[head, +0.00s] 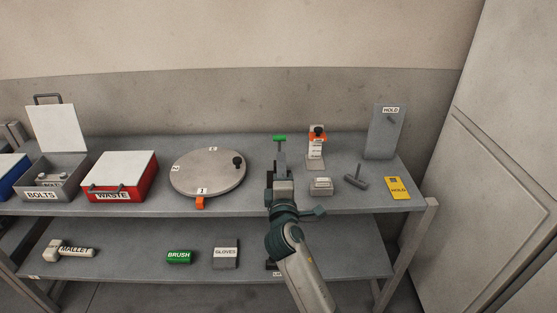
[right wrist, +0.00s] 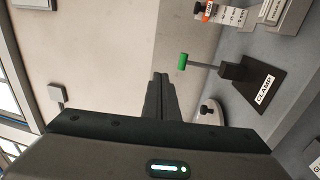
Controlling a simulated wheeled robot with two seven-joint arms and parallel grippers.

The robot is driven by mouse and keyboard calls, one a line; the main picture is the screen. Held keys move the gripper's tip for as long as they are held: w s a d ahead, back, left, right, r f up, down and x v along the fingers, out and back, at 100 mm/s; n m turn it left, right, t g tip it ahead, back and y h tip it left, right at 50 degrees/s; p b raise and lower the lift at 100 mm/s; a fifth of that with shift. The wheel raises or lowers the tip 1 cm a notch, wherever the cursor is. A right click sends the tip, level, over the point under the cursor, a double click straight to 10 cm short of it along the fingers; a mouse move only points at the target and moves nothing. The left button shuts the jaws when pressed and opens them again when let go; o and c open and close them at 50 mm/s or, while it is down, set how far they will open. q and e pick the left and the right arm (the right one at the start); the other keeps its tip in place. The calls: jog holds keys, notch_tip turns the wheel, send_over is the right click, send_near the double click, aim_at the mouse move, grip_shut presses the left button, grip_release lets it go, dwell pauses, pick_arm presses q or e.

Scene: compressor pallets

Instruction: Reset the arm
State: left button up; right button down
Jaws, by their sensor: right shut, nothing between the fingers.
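My right gripper (head: 279,168) is over the upper shelf in the head view, its arm coming up from the bottom. Its fingers are shut together with nothing between them, also seen in the right wrist view (right wrist: 160,97). A clamp with a green handle (head: 279,138) stands just beyond it; its lower part is hidden behind the gripper in the head view. In the right wrist view the green handle (right wrist: 183,61) and the dark base labelled CLAMP (right wrist: 258,92) show apart from the fingers. My left gripper is not in view.
The round plate (head: 208,174) and red WASTE box (head: 120,178) are left of my arm. A small grey block (head: 321,187), a T-shaped tool (head: 355,181), an orange-topped stand (head: 316,148), a HOLD panel (head: 384,138) and yellow HOLD tag (head: 397,188) are right. The lower shelf holds GLOVES (head: 225,254).

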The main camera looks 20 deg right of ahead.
jog(key=shift+f, duration=0.1)
jog(key=s+d+f+m+g+y, duration=0.1)
jog(key=s+d+f+m+g, duration=0.25)
jog(key=s+f, duration=0.65)
jog(key=s+d+f+m+g, duration=0.2)
jog(key=s+f+m+g, duration=0.3)
jog(key=s+f, duration=0.5)
jog(key=s+a+f+m+g+y, duration=0.2)
jog(key=s+f+g, duration=0.15)
jog(key=s, duration=0.95)
jog(key=s+a+f+m+g+y, duration=0.2)
jog(key=s+a+f+g+y, duration=0.15)
jog(key=s, duration=0.95)
notch_tip(320, 180, down, 27)
jog(key=s+d+f+g, duration=0.1)
jog(key=s+d+f, duration=0.1)
jog(key=s+f, duration=0.7)
jog(key=s+d+f+g+h, duration=0.1)
jog(key=s+f, duration=0.9)
jog(key=shift+d+f, duration=0.15)
jog(key=shift+d, duration=0.25)
